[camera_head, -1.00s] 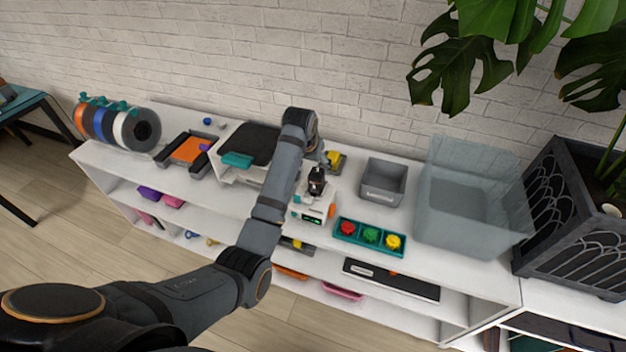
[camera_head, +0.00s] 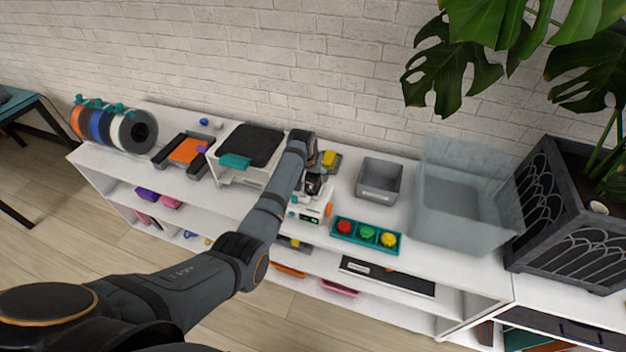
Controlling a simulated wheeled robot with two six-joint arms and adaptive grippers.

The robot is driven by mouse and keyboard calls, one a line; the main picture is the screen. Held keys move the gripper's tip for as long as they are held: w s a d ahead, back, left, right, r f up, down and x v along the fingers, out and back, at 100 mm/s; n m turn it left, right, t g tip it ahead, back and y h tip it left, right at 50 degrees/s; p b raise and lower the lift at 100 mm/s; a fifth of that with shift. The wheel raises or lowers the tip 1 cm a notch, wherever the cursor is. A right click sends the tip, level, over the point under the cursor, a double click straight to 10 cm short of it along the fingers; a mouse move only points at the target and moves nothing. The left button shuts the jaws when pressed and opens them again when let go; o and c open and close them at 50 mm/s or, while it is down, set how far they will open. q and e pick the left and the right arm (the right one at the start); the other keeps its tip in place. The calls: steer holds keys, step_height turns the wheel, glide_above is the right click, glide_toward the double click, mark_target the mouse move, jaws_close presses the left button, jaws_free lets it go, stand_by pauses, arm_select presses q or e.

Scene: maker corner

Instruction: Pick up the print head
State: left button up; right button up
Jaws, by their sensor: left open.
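My left arm reaches in from the lower left, over the white shelf top (camera_head: 225,192). My left gripper (camera_head: 314,186) is open and points down, just above or at the back of a small white device (camera_head: 309,212) with a green display and an orange part on its side. I cannot make out a print head for certain; it may be hidden behind the gripper or the arm. A small yellow and grey object (camera_head: 329,159) stands just behind the gripper. My right gripper is not in view.
Right of the device are a teal tray (camera_head: 338,234) with red, green and yellow pieces, a grey bin (camera_head: 379,180) and a clear box (camera_head: 455,210). Left are a white machine with a dark top (camera_head: 250,145), an orange plate (camera_head: 187,151) in a dark frame and several spools (camera_head: 136,131).

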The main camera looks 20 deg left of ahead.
arm_select(q)
steer(key=shift+w+f, duration=0.2)
steer(key=shift+f, duration=0.2)
steer(key=shift+s, duration=0.1)
steer(key=c, duration=1.4)
steer(key=shift+r+p, duration=0.5)
steer(key=shift+p, duration=0.05)
step_height(320, 180, up, 4)
steer(key=p, duration=0.4)
steer(key=shift+f, duration=0.2)
steer(key=s+d+r+p, duration=0.1)
steer(key=s+r+p, duration=0.1)
steer(key=s, duration=0.2)
steer(key=s+d+r+p, duration=0.1)
steer(key=s+r+p, duration=0.1)
steer(key=s, duration=0.3)
steer(key=s+r+p, duration=0.3)
steer(key=s+r, duration=0.1)
steer(key=shift+s+d+r, duration=0.25)
steer(key=shift+s+d, duration=0.05)
steer(key=shift+d, duration=0.1)
